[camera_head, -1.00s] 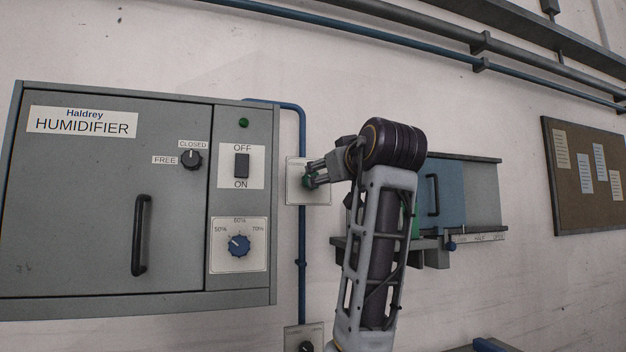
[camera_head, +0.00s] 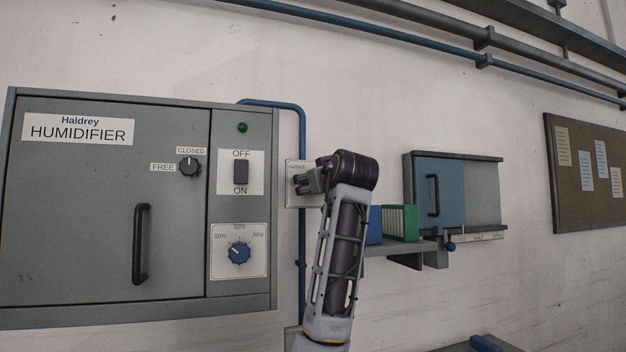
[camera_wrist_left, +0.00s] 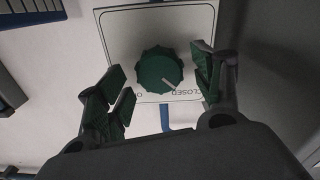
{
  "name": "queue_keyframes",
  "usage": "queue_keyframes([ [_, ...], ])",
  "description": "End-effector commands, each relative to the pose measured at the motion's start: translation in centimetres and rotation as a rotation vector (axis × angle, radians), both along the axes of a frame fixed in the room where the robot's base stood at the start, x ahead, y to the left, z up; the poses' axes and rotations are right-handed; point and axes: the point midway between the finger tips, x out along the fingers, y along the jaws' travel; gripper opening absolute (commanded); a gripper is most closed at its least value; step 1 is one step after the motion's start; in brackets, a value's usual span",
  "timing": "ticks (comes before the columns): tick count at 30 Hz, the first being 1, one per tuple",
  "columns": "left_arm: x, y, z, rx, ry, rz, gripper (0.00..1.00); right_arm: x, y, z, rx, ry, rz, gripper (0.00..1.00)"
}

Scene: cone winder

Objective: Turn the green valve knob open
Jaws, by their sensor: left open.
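The green valve knob (camera_wrist_left: 158,72) sits on a white plate (camera_wrist_left: 112,22) in the left wrist view. Its white pointer line is aimed at the CLOSED label, which appears upside down; the other label is mostly hidden. My left gripper (camera_wrist_left: 162,88) is open, with one finger on each side of the knob and visible gaps beside it. In the head view my left gripper (camera_head: 304,183) is in front of the plate (camera_head: 295,198) and hides the knob. My right gripper is not in view.
The grey humidifier (camera_head: 75,230) is left of the plate, with a blue dial (camera_head: 239,252). A blue pipe (camera_head: 302,275) runs down the wall. Right of my arm are a shelf (camera_head: 405,250) with binders (camera_head: 401,222) and a blue sliding door (camera_head: 447,190).

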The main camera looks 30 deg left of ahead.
Motion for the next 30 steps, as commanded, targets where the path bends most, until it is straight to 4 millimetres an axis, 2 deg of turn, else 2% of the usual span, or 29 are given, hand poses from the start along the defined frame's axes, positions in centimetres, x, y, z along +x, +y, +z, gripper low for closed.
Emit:
queue_keyframes([
  [6,0.65,0.81,0.06,0.000,-0.001,0.000,0.67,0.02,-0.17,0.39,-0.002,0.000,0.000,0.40],
  [15,0.71,0.88,-0.03,0.001,-0.001,0.000,0.67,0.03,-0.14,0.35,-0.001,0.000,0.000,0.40],
  [26,0.70,0.85,-0.03,0.001,-0.001,0.000,0.21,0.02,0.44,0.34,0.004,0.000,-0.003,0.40],
  [30,0.70,0.83,-0.01,0.002,0.001,0.000,0.21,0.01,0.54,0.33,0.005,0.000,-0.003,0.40],
])
